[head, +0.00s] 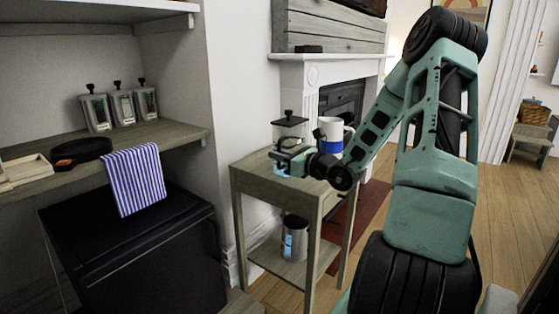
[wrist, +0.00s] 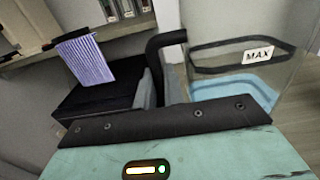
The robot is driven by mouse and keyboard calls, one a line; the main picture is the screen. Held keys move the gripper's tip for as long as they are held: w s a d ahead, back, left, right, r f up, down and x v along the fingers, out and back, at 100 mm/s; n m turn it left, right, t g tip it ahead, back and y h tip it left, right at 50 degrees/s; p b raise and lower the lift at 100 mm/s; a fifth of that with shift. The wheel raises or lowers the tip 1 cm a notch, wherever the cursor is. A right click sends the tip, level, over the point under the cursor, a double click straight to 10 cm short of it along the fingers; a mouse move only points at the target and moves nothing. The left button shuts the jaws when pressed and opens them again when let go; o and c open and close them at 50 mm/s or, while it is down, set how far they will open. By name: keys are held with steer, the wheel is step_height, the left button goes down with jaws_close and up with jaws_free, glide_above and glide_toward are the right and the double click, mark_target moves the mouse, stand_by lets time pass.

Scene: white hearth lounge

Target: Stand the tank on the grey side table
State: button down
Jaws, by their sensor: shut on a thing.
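The tank (head: 280,171) is a clear container with light blue water low inside. It also shows in the wrist view (wrist: 228,62), with a dark band, a MAX label and a black handle. My gripper (head: 294,163) is shut on the tank's handle. The tank is over the left part of the grey side table (head: 257,184). I cannot tell whether its base touches the top. My gripper and arm hide part of it.
A white and blue mug (head: 331,127) stands behind my gripper on the table. A tin (head: 295,241) sits on the lower shelf. At left, a wooden counter (head: 181,132) holds several canisters, a black pan (head: 83,151) and a striped towel (head: 134,180).

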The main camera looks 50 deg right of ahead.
steer(key=shift+f, duration=0.3)
steer(key=c, duration=1.5)
jaws_free()
